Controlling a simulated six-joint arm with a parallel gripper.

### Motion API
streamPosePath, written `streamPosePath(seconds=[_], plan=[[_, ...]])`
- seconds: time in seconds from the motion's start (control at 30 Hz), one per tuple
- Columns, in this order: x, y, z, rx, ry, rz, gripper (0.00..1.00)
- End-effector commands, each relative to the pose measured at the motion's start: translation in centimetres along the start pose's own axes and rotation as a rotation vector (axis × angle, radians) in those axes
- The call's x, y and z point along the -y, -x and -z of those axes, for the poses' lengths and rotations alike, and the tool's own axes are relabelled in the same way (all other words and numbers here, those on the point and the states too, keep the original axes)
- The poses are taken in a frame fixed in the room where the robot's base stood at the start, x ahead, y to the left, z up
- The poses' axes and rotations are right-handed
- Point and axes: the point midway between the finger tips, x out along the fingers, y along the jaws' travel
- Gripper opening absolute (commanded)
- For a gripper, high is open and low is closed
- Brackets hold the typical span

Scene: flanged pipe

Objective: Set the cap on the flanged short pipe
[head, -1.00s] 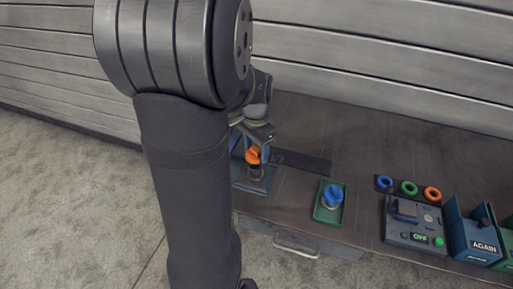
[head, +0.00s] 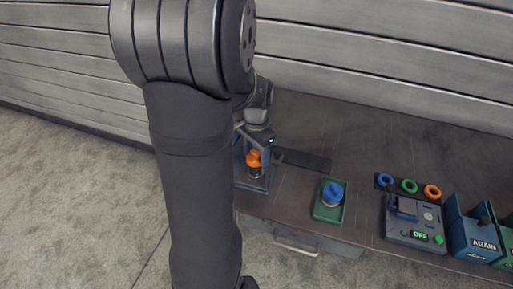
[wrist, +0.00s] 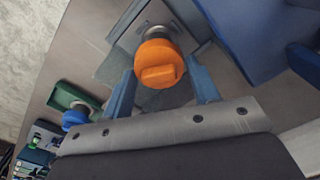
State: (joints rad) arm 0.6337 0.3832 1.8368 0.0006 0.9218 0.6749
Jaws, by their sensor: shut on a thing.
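My gripper (head: 255,151) is over a blue base plate on the bench, its two blue fingers pointing down on either side of the orange cap (head: 254,159). In the wrist view the orange cap (wrist: 158,64) has a raised grip bar and sits between the fingertips of my gripper (wrist: 163,88), which is shut on it. The grey flanged short pipe (head: 256,174) stands upright below the cap. I cannot tell whether the cap rests on the pipe or hangs just above it. The cap hides the pipe's top.
A green tray (head: 319,213) with a blue-capped piece (head: 332,191) stands to the right. Further right are blue, green and orange rings (head: 409,186), a device reading OFF (head: 415,232) and a blue bin marked AGAIN (head: 473,240). Bare bench lies between the plate and tray.

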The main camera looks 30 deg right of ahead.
Motion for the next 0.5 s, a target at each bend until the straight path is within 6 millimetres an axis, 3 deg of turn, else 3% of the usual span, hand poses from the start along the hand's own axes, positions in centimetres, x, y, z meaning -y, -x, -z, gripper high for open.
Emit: streamPosePath(seconds=[0.5], plan=[[-0.04,-0.85,-0.06,0.002,0.0,-0.001,0.34]])
